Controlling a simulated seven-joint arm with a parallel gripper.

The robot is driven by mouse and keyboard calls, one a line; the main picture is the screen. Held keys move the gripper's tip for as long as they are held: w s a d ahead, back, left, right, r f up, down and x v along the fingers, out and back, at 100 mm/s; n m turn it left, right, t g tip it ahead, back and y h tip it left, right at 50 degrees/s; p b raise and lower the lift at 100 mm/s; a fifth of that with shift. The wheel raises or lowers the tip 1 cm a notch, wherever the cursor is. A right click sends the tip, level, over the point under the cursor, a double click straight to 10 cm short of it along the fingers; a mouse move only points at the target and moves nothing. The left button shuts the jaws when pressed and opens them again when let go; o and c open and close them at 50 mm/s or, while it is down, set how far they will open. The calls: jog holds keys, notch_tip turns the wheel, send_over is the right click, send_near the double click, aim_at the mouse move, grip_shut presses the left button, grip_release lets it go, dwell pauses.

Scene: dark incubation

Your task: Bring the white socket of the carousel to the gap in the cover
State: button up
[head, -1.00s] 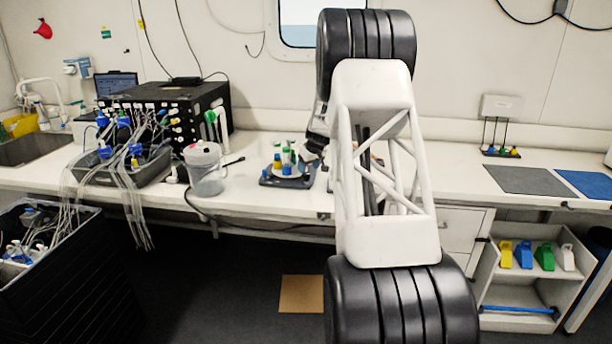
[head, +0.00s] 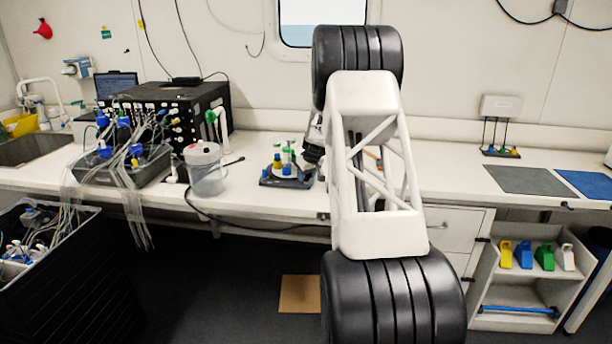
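The carousel (head: 287,172) stands on the bench, left of my arm. It has a dark base, a pale round part and several small upright pieces in blue, yellow and green. The white socket and the gap in the cover are too small to tell apart. My gripper (head: 313,155) is a dark shape at the carousel's right side, partly hidden behind my own arm. I cannot tell whether it touches the carousel or whether its fingers are open.
A lidded clear bucket (head: 205,172) stands left of the carousel. Further left are a tray of tubed bottles (head: 120,165) and a black rack unit (head: 185,108). A grey mat (head: 530,180) and a blue mat (head: 587,184) lie at the right. The bench between carousel and bucket is mostly clear.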

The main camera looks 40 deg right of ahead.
jog(key=c, duration=0.5)
jog(key=shift+m, duration=0.5)
jog(key=shift+m+h, duration=0.8)
jog(key=shift+m, duration=0.5)
jog(key=m+h, duration=0.1)
jog(key=m, duration=0.2)
jog(key=shift+m+g, duration=0.4)
jog(key=m+g, duration=0.1)
jog(key=m, duration=0.1)
jog(key=m+h, duration=0.1)
jog(key=m, duration=0.2)
jog(key=shift+m+g+h, duration=0.3)
jog(key=shift+g, duration=0.1)
jog(key=shift+m+g, duration=0.9)
jog(key=shift+m, duration=1.6)
